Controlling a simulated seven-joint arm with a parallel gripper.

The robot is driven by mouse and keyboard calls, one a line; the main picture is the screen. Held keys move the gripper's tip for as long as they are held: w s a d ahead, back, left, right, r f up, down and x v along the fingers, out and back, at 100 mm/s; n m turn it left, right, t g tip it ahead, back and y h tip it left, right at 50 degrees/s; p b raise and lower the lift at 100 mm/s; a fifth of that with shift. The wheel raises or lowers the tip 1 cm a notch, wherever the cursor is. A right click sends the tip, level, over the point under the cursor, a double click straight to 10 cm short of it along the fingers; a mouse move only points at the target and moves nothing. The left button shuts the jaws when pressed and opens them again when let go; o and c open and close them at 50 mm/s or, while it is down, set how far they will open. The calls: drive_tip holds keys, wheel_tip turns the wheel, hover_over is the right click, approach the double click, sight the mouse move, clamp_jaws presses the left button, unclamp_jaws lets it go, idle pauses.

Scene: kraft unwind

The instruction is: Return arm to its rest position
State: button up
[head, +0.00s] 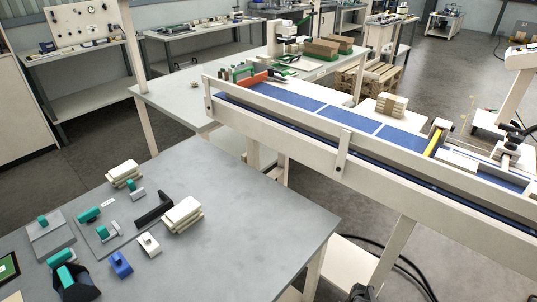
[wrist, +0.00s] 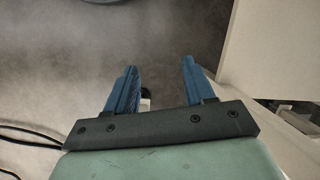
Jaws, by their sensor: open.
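My gripper (wrist: 158,82) shows in the wrist view with two blue fingers spread apart. Nothing is between the fingertips; beyond them is dark grey floor. A pale panel or frame edge stands close to the right of the right finger. In the head view my gripper cannot be made out; a dark shape at the bottom edge near the black cables is too cut off to identify.
The grey table (head: 255,215) in the head view carries teal-handled parts, a blue part (head: 120,264), a black bracket (head: 154,209) and stacked cream blocks (head: 182,215). A conveyor (head: 340,125) with a blue belt runs along the right. Black cables (head: 405,272) lie on the floor.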

drive_tip(key=s+a+r+n+g+h, duration=0.1)
drive_tip(key=s+a+n+g, duration=0.3)
drive_tip(key=s+a, duration=0.8)
drive_tip(key=shift+s+a+r+n+g+h, duration=0.2)
drive_tip(key=shift+s+r+n+g+h, duration=0.15)
drive_tip(key=shift+s+n+h, duration=0.45)
drive_tip(key=shift+s, duration=0.1)
